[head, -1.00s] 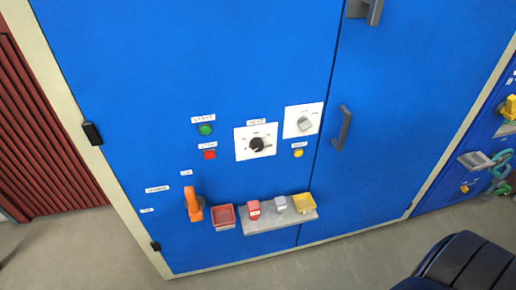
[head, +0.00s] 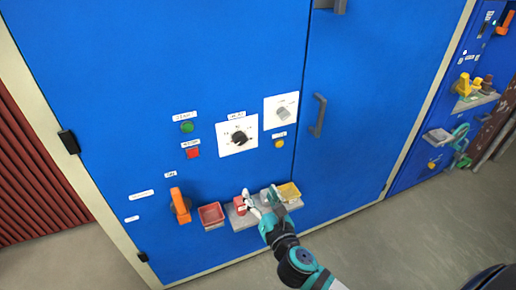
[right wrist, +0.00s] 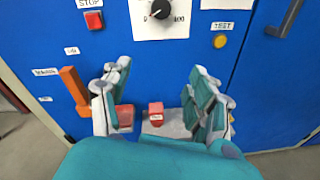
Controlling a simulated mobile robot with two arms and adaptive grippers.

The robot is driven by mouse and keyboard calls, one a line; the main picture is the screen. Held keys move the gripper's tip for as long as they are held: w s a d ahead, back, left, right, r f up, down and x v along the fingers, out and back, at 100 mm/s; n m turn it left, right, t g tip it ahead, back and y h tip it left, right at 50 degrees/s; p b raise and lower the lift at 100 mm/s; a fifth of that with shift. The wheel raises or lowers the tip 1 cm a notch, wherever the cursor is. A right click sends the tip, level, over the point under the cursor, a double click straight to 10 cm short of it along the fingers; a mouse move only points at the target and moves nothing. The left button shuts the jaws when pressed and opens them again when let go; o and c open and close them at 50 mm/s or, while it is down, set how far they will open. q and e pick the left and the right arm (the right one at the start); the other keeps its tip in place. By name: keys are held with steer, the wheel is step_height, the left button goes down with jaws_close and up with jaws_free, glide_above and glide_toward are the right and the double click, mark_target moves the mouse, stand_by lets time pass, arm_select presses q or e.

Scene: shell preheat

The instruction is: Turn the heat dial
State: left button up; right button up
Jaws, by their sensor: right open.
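The heat dial is a black knob (head: 239,138) on a white scale plate (head: 224,146) on the blue cabinet door. The knob also shows at the top of the right wrist view (right wrist: 161,9), with its plate partly cut off. My right gripper (head: 260,203) is open and empty, below and a little right of the dial, in front of the small shelf. In the right wrist view its two fingers (right wrist: 160,92) stand wide apart, and the dial is beyond them, untouched. My left gripper is not in view.
A grey knob (head: 283,113) is on a second plate. A green button (head: 187,127), red button (head: 192,153) and yellow button (head: 279,143) are near. An orange handle (head: 180,205), red bin (head: 211,215) and grey shelf (head: 240,221) are below. A door handle (head: 318,116) stands right.

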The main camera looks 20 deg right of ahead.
step_height(320, 180, up, 4)
steer(key=r+n+t, duration=0.1)
steer(key=p, duration=0.1)
glide_toward(241, 142)
steer(key=w, duration=0.8)
steer(key=shift+w+d, duration=0.1)
steer(key=shift+w, duration=0.15)
steer(key=c, duration=1.2)
steer(key=shift+o, duration=0.2)
